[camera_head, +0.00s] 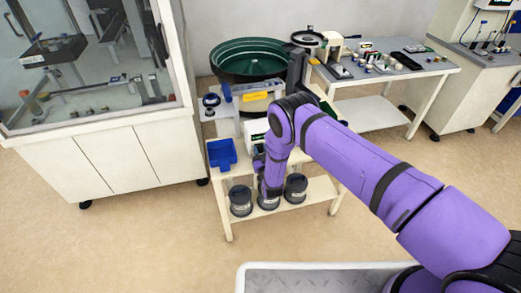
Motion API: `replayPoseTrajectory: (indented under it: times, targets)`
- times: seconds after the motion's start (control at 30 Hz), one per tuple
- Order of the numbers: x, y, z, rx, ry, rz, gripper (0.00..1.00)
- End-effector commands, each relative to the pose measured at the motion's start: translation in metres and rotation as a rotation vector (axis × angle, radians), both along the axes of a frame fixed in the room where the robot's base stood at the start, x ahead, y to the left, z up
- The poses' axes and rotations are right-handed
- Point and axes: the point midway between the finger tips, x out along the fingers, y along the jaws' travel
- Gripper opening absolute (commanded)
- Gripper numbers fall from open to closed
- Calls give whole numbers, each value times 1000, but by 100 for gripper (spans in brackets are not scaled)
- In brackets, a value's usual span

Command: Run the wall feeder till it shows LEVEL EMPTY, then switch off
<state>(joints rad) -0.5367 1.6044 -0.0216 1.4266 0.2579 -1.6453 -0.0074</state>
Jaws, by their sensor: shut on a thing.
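The feeder has a green bowl (248,62) on a light bench, with a yellow part (255,96) on its near side. A pale box (253,130) below the bowl is partly covered by my purple arm. No readable level display or switch shows. My gripper (258,160) is a small dark shape at the bench's front edge, below the pale box and beside my wrist. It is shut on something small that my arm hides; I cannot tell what.
Dark pots, such as the left one (240,200), stand on the lower shelf (322,190). A glazed cabinet (95,150) stands left. A side table (430,72) with small parts stands right.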

Motion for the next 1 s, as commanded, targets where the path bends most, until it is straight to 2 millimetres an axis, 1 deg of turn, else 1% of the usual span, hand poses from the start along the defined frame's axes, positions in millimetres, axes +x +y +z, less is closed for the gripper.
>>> replayPoseTrajectory:
  times: [0.03,0.13,0.3,0.67,0.7,0.77,0.8,1.0]
  targets:
    - [-1,0,-3,11,-39,0,8]
    - [-2,0,-5,33,-114,0,8]
    - [-3,-1,-6,54,-189,0,8]
    - [-3,-1,-6,59,-204,0,8]
    - [-3,-1,-6,59,-204,0,39]
    - [-3,-1,-6,59,-204,0,52]
    - [-3,-1,-6,59,-204,0,57]
    - [-3,-1,-6,59,-204,0,57]
